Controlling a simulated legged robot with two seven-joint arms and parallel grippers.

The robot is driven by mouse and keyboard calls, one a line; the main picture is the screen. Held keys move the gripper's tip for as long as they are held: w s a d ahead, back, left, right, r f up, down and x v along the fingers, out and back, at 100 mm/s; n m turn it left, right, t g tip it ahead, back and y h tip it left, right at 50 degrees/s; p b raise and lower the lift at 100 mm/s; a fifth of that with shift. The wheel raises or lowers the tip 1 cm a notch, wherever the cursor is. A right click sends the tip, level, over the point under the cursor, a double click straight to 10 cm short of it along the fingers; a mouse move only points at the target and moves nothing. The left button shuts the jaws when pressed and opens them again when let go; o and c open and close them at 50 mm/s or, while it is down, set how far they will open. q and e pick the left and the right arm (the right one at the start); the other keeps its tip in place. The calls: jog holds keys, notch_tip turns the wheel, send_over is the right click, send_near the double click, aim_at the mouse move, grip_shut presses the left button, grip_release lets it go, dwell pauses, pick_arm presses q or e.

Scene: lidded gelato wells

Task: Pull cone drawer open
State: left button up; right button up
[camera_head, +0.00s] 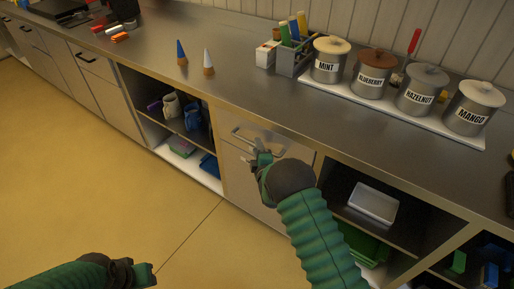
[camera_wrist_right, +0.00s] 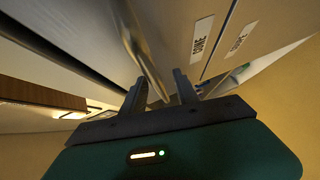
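The cone drawer (camera_head: 238,176) is a pale front panel under the steel counter, between two open shelf bays. It looks closed. A metal bar handle (camera_head: 246,133) sits near its top. My right gripper (camera_head: 262,156) is at the handle. In the right wrist view the label "CONE" (camera_wrist_right: 202,36) is on the front, and the handle (camera_wrist_right: 145,58) runs down between the two spread fingers of my right gripper (camera_wrist_right: 160,92). I cannot tell whether they touch it. My left gripper (camera_head: 146,274) is low at the bottom left, away from the drawer; its finger state is unclear.
Lidded wells for mint (camera_head: 327,67), blueberry (camera_head: 370,80), hazelnut (camera_head: 418,98) and mango (camera_head: 470,115) stand on a white tray. Two cones (camera_head: 208,64) stand on the counter. The left bay holds mugs (camera_head: 171,106); the right bay holds a white container (camera_head: 372,203). The yellow floor (camera_head: 110,195) in front is clear.

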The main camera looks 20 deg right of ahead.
jog(key=shift+w+f, duration=0.1)
jog(key=shift+w, duration=0.45)
jog(key=shift+w+a, duration=0.1)
jog(key=shift+a, duration=0.05)
jog(key=shift+r, duration=0.2)
jog(key=shift+c, duration=0.5)
jog(key=shift+d+f, duration=0.1)
jog(key=shift+d, duration=0.1)
grip_shut()
jog(key=shift+a+f, duration=0.15)
